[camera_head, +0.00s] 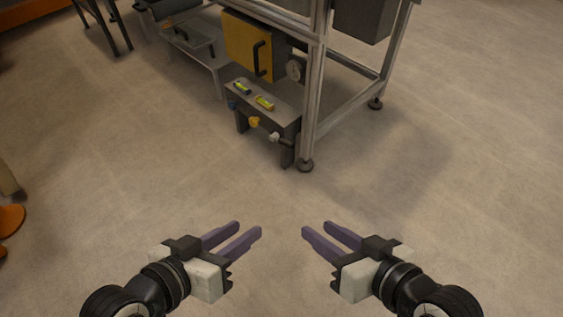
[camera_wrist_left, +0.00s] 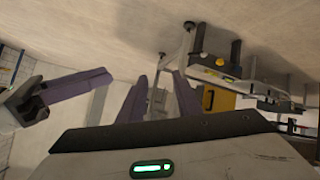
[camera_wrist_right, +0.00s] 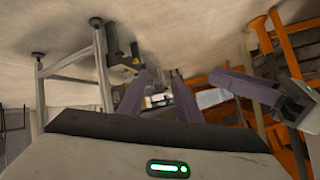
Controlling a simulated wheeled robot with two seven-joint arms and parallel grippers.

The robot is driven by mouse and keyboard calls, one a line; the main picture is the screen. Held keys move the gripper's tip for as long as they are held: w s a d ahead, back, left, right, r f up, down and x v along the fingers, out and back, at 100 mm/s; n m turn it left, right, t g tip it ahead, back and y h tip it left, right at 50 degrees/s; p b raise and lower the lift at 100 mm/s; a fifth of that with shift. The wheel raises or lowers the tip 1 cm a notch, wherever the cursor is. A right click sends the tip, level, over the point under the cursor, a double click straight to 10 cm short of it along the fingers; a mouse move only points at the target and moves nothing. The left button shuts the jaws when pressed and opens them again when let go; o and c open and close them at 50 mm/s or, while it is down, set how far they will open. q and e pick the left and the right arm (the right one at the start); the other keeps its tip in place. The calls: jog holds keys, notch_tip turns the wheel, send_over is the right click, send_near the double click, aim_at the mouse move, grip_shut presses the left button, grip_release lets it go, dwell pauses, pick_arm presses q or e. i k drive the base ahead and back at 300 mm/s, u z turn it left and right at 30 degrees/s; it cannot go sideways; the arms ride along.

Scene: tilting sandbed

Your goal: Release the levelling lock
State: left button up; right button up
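A small grey stand (camera_head: 262,97) sits at the foot of the metal frame. No label shows which part is the levelling lock. My left gripper (camera_head: 248,228) and right gripper (camera_head: 316,227) are both open and empty, well in front of the stand and touching nothing.
A yellow panel (camera_head: 249,46) with a black handle and a round gauge (camera_head: 295,69) stand behind the stand. The metal frame's post (camera_head: 313,100) ends in a foot (camera_head: 305,165) close to its right. An orange object (camera_head: 10,219) is at far left. The floor between is clear.

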aim_at(282, 142)
jog(key=z, duration=0.45)
jog(key=i, duration=1.15)
jog(key=u, duration=0.2)
